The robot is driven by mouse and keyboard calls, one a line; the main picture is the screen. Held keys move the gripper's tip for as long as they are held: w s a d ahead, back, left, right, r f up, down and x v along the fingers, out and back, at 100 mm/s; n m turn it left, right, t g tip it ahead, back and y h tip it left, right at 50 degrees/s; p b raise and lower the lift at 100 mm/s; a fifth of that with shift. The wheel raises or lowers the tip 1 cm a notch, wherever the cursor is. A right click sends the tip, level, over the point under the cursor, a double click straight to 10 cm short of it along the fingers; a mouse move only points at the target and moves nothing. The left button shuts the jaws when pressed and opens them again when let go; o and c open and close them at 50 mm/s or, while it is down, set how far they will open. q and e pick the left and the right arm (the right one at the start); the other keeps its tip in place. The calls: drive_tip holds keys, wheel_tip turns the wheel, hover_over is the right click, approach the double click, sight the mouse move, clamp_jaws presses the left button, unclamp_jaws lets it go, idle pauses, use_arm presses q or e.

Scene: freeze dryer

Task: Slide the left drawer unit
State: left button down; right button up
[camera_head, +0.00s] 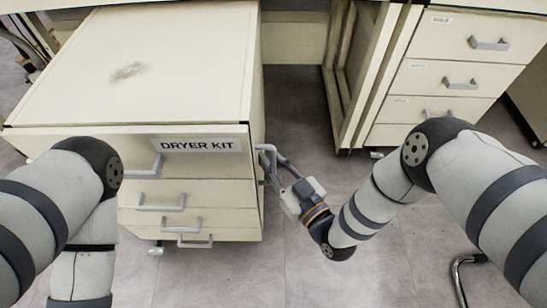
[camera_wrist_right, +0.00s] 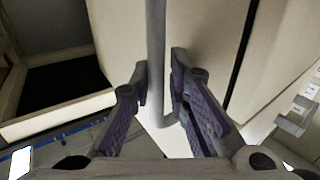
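The left drawer unit (camera_head: 190,60) is a cream cabinet with a "DRYER KIT" label, a smudged top and several grey-handled drawers facing me. My right gripper (camera_head: 272,165) is at its right side, by a grey side handle (camera_head: 266,150). In the right wrist view, the handle's vertical bar (camera_wrist_right: 156,60) passes between the fingertips of the right gripper (camera_wrist_right: 159,82). The fingers are apart, with a visible gap at least on the right of the bar. My left arm is in front of the unit's left part; its gripper is out of the picture.
A second drawer unit (camera_head: 445,75) stands at the right under a bench, with a gap between the two units. Grey floor (camera_head: 330,270) is open in front. A chrome tubular leg (camera_head: 458,275) shows at the lower right.

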drive_tip(key=v, duration=1.2)
